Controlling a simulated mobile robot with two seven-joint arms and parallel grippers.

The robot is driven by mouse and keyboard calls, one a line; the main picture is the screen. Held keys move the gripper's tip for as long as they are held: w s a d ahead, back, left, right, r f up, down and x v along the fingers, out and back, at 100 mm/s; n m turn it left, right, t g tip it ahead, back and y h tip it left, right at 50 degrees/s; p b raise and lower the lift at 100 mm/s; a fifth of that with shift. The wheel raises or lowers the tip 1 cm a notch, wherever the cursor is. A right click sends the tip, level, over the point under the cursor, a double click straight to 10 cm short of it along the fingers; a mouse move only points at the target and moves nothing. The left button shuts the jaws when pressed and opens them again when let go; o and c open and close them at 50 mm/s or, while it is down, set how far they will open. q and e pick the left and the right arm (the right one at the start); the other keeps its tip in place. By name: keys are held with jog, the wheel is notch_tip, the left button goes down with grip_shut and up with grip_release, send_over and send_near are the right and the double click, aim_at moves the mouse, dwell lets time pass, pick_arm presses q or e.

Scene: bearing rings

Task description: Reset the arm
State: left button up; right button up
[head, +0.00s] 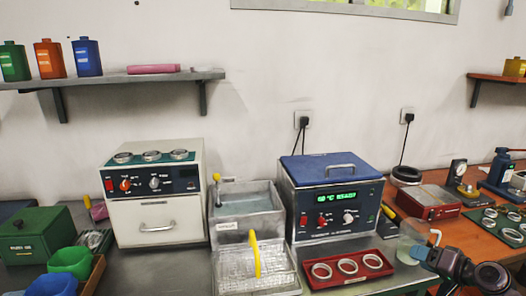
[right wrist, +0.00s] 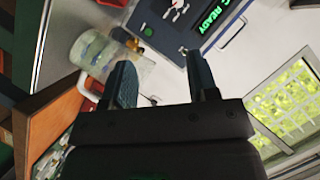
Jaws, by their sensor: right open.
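My right gripper (head: 430,253) is at the lower right of the head view, beside a clear glass jar (head: 409,246). In the right wrist view its two dark fingers (right wrist: 163,80) stand apart with nothing between them. The jar (right wrist: 110,62) shows behind and left of the fingers there; I cannot tell whether they touch it. My left gripper is in neither view. Three bearing rings lie in a red tray (head: 348,279) at the front, and three more rings (head: 151,156) sit on top of the white oven (head: 153,208).
A blue-lidded heater (head: 332,208) with a green lit display stands mid-bench. Left of it are a metal basin (head: 245,208) and a wire basket (head: 243,272) with a yellow handle. A red box (head: 428,204) and a green ring tray (head: 497,226) are at right.

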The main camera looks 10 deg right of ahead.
jog(key=s+a+f+n+h, duration=0.5)
jog(key=s+a+f+n, duration=0.1)
jog(key=s+a+f, duration=0.6)
jog(key=s+a, duration=0.1)
jog(key=s, duration=0.3)
jog(key=s+a+f+g, duration=0.1)
jog(key=s+a+f, duration=0.2)
jog(key=s, duration=0.4)
jog(key=s+a+f+g, duration=0.1)
jog(key=s+a+f, duration=0.2)
jog(key=s+a, duration=0.2)
jog(key=shift+s+f, duration=0.25)
jog(key=shift+s, duration=0.8)
